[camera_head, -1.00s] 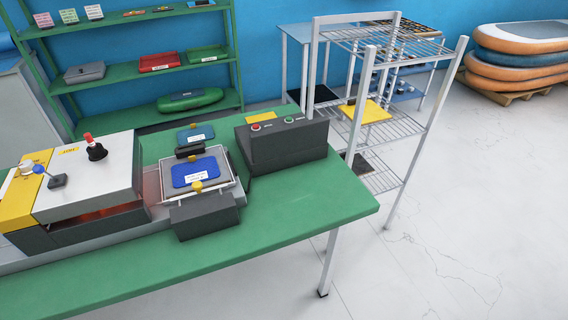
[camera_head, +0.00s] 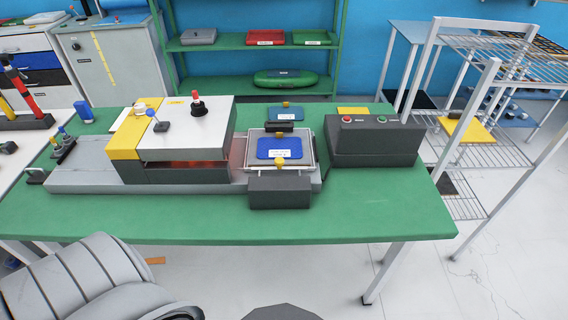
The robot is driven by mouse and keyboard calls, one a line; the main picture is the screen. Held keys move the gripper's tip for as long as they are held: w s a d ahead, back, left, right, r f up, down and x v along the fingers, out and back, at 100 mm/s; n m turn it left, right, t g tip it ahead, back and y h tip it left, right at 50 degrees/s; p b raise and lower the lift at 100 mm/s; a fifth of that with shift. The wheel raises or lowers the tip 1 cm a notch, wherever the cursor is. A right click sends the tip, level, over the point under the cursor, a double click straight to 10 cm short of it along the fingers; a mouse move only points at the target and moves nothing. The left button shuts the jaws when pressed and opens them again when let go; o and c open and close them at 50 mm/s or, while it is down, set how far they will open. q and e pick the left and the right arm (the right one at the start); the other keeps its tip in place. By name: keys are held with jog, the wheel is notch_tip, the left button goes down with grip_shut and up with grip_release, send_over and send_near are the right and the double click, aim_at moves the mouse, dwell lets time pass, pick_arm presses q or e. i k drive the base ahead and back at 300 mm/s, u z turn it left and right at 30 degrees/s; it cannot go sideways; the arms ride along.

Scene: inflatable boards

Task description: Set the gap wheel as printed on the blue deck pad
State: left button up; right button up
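A blue deck pad (camera_head: 279,148) with a small white printed label lies on a silver-framed tray of the machine, right of its heated opening. The print is too small to read. A second blue pad (camera_head: 287,113) with a label lies just behind. The machine (camera_head: 185,135) has a white top, a yellow section, a black knob with a red top (camera_head: 197,104) and a blue-balled lever (camera_head: 153,116). I cannot tell which control is the gap wheel. Neither of my grippers shows.
A dark box with red and green buttons (camera_head: 375,143) stands right of the tray on the green table (camera_head: 390,205). A wire rack (camera_head: 480,150) stands to the right. Green shelves (camera_head: 235,43) stand behind. The table's front right is clear.

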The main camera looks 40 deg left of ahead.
aim_at(140, 108)
jog(key=u, duration=1.9)
